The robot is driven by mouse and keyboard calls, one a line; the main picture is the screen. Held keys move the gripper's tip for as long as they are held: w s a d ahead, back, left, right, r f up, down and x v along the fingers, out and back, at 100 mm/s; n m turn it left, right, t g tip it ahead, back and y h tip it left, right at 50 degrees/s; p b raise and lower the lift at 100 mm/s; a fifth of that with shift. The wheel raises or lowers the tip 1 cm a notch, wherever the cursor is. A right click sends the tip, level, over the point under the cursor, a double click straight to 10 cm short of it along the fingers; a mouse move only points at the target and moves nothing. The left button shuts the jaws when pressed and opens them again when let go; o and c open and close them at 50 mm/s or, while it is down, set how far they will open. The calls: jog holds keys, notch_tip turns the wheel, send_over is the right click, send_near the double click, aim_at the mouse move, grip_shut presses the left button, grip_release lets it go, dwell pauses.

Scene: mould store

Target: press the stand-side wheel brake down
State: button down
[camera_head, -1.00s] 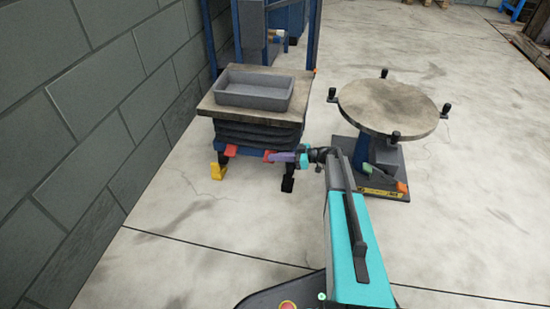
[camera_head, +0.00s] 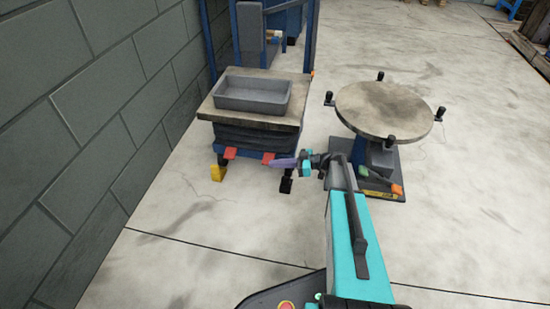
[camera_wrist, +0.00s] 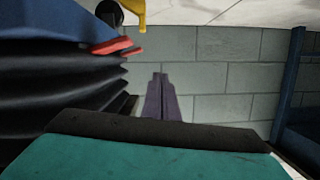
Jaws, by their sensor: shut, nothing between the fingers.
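Two red pedals stick out low on the front of a lift table (camera_head: 290,113) with dark bellows. The stand-side pedal (camera_head: 268,157) is the right one, towards the round stand (camera_head: 384,110); the other pedal (camera_head: 229,153) is left of it. My gripper (camera_head: 278,162) is shut and empty, with its purple fingertips at the right end of the stand-side pedal. I cannot tell whether they touch. In the wrist view the shut fingers (camera_wrist: 160,95) point at the wall, and red pedal surfaces (camera_wrist: 118,46) show up and left of them, overlapping.
A grey tray (camera_head: 254,108) sits on the lift table. A yellow piece (camera_head: 217,173) is at its left front foot and a dark wheel (camera_head: 286,185) below my gripper. A block wall (camera_head: 90,110) runs along the left. Bare floor lies in front.

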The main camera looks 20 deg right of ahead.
jog(key=s+a+r+p, duration=0.1)
jog(key=s+p, duration=0.1)
jog(key=s, duration=0.8)
jog(key=shift+a, duration=0.3)
jog(key=shift+w+a+r+p, duration=0.1)
jog(key=shift+p, duration=0.25)
